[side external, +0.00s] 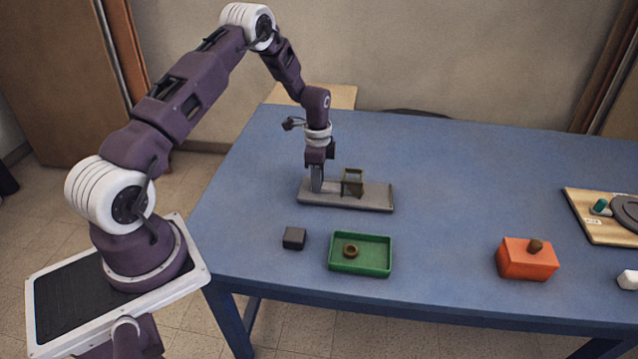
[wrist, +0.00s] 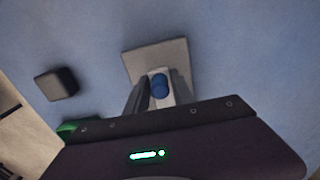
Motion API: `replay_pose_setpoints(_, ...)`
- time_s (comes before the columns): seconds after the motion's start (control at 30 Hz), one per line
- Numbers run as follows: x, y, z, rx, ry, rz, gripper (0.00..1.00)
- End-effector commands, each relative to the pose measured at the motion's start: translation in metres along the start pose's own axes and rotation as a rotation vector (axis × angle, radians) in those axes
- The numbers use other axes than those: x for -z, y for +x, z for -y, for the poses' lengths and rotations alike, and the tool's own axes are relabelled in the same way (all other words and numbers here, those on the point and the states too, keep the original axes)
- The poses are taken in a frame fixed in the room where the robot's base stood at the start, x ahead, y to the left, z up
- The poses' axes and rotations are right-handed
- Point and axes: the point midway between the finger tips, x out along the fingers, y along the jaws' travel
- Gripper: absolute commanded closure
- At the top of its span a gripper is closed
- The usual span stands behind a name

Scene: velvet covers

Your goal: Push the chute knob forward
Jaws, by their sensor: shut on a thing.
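A flat grey base (side external: 365,203) lies on the blue table, with a small brownish arch (side external: 352,175) standing on it near its middle. My gripper (side external: 317,185) points straight down over the left part of this base, left of the arch. In the wrist view the base (wrist: 158,55) shows beyond my gripper (wrist: 159,90). A blue knob (wrist: 159,83) sits between its two fingers, which are shut on it. In the side view the fingers hide the knob.
A dark block (side external: 294,238) and a green tray (side external: 342,268) holding a brown ring (side external: 351,251) stand in front of the base. An orange box (side external: 526,260) and a wooden board (side external: 590,230) stand farther right. The table between base and board is clear.

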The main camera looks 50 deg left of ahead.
Motion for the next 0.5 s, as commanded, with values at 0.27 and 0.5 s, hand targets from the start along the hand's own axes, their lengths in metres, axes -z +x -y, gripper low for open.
replay_pose_setpoints(0.27, 0.019, 0.0, 0.0, 0.002, 0.001, -0.001, 0.94)
replay_pose_setpoints(0.5, 0.035, -0.001, 0.001, 0.003, 0.001, -0.001, 0.94)
